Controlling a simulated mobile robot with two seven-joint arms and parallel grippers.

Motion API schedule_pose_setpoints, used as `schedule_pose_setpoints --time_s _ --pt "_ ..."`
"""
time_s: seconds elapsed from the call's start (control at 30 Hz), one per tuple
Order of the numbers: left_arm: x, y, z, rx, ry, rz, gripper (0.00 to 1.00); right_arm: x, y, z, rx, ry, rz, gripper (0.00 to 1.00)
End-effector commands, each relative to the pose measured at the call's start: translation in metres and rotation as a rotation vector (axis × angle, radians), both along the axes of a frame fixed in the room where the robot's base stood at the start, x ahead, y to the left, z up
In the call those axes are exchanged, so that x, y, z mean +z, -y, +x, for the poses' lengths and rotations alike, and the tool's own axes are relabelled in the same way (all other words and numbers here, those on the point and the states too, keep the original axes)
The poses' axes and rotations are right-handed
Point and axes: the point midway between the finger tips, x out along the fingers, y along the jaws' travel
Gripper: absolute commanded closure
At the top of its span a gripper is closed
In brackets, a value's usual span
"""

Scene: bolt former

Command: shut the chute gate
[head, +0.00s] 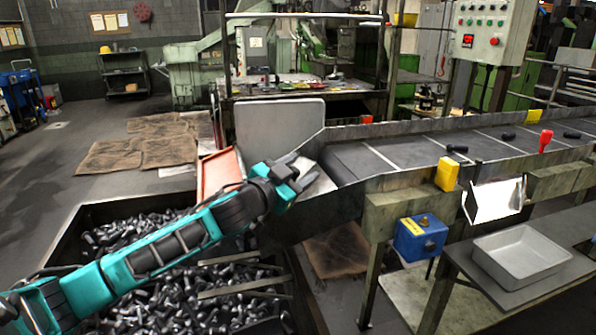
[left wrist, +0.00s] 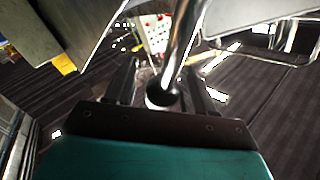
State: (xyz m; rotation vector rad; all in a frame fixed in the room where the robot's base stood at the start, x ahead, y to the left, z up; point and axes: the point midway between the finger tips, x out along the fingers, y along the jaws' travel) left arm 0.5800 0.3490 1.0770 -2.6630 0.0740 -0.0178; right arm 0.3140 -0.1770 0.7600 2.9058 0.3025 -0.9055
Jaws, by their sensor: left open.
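A grey flat panel (head: 280,127) stands upright at the left end of the conveyor in the head view. An orange-edged chute part (head: 220,173) slopes beside it above the bin. I cannot tell for certain which plate is the chute gate. My left gripper (head: 298,172) is open at the conveyor's left end, in front of a pale metal plate. In the left wrist view, a shiny metal bar (left wrist: 184,45) with a round dark end runs down between the open fingers (left wrist: 165,82); the fingers stand apart from it on both sides. My right gripper is out of view.
A bin (head: 75,225) full of dark bolts lies under my left arm. The conveyor (head: 440,150) runs to the right with a few dark bolts on it. A blue box (head: 420,238) and a grey tray (head: 522,255) are at the front right. Open floor lies at left.

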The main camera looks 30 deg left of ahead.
Motion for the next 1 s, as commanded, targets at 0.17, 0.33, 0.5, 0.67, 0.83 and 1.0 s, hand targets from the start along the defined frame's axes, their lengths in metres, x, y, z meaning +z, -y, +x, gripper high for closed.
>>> schedule_pose_setpoints --time_s 0.17,0.33,0.5,0.67,0.83,1.0 --pt "0.0000 0.0000 -0.0002 0.000 0.000 0.000 0.61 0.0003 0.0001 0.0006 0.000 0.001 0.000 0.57" --pt "0.0000 -0.0001 -0.0003 0.000 0.000 0.000 0.77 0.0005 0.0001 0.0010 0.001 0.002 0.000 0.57" --pt "-0.0001 0.0000 -0.0003 0.000 0.000 0.000 0.93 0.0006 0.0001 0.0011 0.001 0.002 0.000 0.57" --pt "-0.0003 0.0001 -0.0004 -0.001 0.000 0.001 1.00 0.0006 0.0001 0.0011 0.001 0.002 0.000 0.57" --pt "-0.0004 0.0001 -0.0004 -0.001 0.000 0.001 1.00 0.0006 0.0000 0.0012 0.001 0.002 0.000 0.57" --pt "-0.0005 -0.0025 -0.0004 -0.001 0.005 -0.002 1.00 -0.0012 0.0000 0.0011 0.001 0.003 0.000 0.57"
